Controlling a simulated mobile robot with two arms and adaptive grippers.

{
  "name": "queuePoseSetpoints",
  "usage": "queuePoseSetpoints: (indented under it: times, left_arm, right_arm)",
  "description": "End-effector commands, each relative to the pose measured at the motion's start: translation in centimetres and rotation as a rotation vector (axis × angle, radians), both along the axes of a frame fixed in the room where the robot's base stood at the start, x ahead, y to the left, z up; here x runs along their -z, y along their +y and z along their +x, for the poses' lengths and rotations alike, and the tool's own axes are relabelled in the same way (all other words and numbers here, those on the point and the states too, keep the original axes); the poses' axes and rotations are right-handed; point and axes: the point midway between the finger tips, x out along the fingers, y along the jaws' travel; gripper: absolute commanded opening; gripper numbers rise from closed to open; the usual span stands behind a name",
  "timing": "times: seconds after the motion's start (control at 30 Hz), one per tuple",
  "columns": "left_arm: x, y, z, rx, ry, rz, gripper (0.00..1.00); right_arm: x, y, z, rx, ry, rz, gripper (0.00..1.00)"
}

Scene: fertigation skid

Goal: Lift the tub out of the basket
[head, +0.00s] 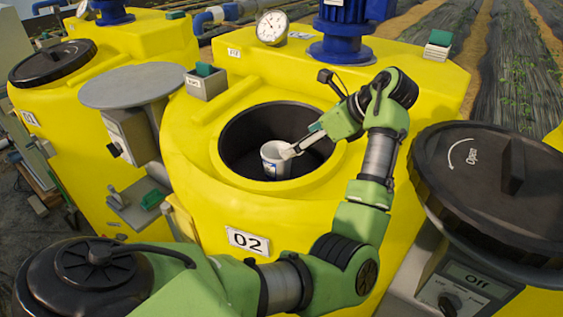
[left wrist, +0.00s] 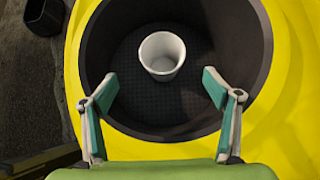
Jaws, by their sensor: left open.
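A small white tub (head: 275,160) stands in the dark round basket (head: 243,128) set in the opening of the yellow tank marked 02. In the left wrist view, the open-topped tub (left wrist: 162,55) is on the dark meshed floor of the basket (left wrist: 100,50). My left gripper (left wrist: 159,76) is open, its two teal-padded fingers spread on either side in front of the tub, with gaps to both. In the head view, my left gripper (head: 301,140) reaches into the opening from the right, and one fingertip overlaps the tub's rim; contact cannot be told. My right gripper is not in view.
A round grey plate (head: 131,86) stands out left of the opening. A black lid marked Open (head: 490,180) lies at the right, above a control box (head: 462,288). A gauge (head: 272,27) and blue motor (head: 341,45) stand behind. The opening's yellow rim surrounds the basket closely.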

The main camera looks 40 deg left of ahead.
Motion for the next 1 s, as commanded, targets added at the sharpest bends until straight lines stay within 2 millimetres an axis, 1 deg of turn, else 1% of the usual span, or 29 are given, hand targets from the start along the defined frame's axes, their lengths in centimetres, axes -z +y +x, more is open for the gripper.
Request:
queuePoseSetpoints:
  times: [0.03, 0.1, 0.23, 0.33, 0.47, 0.67, 0.7, 0.8, 1.0]
  left_arm:
    - [0.5, 0.8, -0.2, -0.002, 0.004, 0.000, 0.81]
    - [1.5, 1.8, -0.3, -0.001, 0.003, 0.000, 0.81]
    - [3.1, 3.4, -0.4, -0.001, -0.001, 0.001, 0.81]
    - [3.9, 4.0, -0.4, 0.001, -0.002, 0.000, 0.81]
    - [4.3, 4.6, -0.4, 0.001, -0.002, -0.001, 0.81]
    - [5.8, 6.8, -0.4, 0.000, 0.000, -0.001, 0.81]
    - [6.5, 7.2, -0.4, -0.001, 0.001, 0.000, 0.81]
    - [7.3, 7.9, -0.5, 0.001, -0.001, 0.000, 0.81]
    - [7.8, 8.2, -0.4, 0.002, -0.004, -0.001, 0.81]
  right_arm:
    - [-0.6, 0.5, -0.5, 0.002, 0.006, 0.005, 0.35]
    - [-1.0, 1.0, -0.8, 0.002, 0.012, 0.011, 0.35]
    - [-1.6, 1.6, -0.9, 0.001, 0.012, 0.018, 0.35]
    - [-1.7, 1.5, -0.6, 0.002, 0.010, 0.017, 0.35]
    - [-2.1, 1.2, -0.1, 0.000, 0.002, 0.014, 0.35]
    - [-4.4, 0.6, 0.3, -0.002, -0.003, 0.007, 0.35]
    - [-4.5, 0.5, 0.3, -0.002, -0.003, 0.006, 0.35]
    - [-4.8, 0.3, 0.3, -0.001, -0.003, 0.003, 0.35]
    - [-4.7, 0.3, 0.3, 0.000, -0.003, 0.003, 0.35]
